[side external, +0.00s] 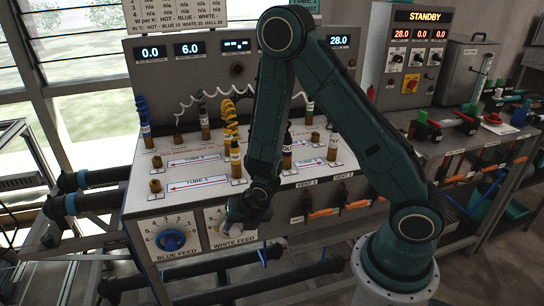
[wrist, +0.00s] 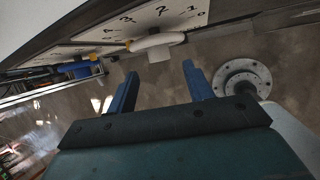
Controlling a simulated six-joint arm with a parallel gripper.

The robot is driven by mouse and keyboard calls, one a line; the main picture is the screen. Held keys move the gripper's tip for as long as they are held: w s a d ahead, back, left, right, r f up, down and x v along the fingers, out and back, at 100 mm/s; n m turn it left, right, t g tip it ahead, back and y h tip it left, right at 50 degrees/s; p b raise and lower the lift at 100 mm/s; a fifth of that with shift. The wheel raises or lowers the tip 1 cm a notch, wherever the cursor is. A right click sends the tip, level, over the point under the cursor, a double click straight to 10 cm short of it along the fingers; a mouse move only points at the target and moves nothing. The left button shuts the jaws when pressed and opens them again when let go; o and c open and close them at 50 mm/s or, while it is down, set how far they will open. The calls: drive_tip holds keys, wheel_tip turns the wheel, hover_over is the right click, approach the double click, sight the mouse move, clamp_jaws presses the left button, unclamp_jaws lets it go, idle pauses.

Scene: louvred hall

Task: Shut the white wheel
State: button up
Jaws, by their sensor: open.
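The white wheel (wrist: 155,41) shows nearly edge-on in the wrist view, in front of its numbered dial plate (wrist: 180,14). In the side view the WHITE FEED plate (side external: 222,243) is on the lower front of the panel, and my arm's end hides most of its wheel. My gripper (wrist: 160,70) is open, with two blue fingers apart and nothing between them. In the wrist view the wheel lies just beyond the fingertips, between their lines. I see no contact. In the side view my gripper (side external: 238,209) is at the WHITE FEED plate.
The blue wheel (side external: 171,240) on the BLUE FEED plate is just left; it also shows in the wrist view (wrist: 88,71). Orange-handled vent valves (side external: 322,212) are to the right. Dark pipes (side external: 190,287) run below the panel. Brown and blue fittings stand on the sloping bench top.

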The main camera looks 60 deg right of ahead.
sight(236, 232)
drive_tip(key=shift+x, duration=2.5)
drive_tip(key=c, duration=1)
